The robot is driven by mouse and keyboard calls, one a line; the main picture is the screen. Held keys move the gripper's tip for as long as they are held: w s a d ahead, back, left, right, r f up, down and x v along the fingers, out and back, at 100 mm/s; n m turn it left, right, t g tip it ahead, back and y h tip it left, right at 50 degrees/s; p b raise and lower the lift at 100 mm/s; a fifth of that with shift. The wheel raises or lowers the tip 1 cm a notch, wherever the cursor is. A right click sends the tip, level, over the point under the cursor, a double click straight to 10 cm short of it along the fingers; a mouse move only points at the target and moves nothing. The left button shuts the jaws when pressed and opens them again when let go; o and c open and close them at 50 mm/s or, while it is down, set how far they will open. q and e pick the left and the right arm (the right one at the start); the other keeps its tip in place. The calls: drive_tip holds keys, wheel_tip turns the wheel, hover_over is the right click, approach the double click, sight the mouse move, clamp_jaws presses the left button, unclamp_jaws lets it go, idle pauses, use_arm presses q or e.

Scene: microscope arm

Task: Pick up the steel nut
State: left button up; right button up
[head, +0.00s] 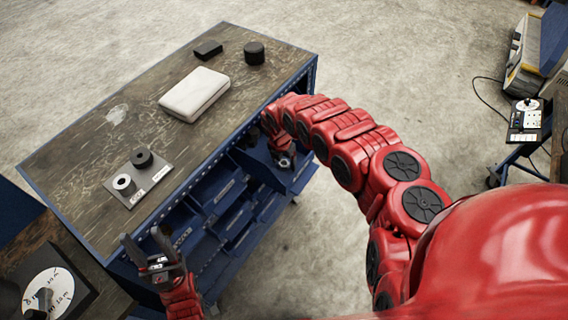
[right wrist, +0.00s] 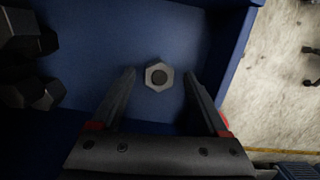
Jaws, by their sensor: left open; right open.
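The steel nut (right wrist: 150,74), a grey hexagon with a dark centre, lies in a blue bin (right wrist: 85,40) in the right wrist view. My right gripper (right wrist: 159,75) is open, with one finger on each side of the nut and a visible gap to both. In the head view my right gripper (head: 281,152) reaches down into the open bin at the bench's right end. My left gripper (head: 145,244) is open and empty, in front of the bench's near left corner.
Several dark hexagonal pieces (right wrist: 28,55) lie left in the bin. The bench top (head: 85,150) holds a white case (head: 194,93), a plate (head: 137,193) with a grey ring and black knob, and two black items. More blue bins (head: 235,220) line the bench front.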

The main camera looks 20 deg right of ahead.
drive_tip(key=shift+f, duration=0.1)
clamp_jaws()
idle(0.4)
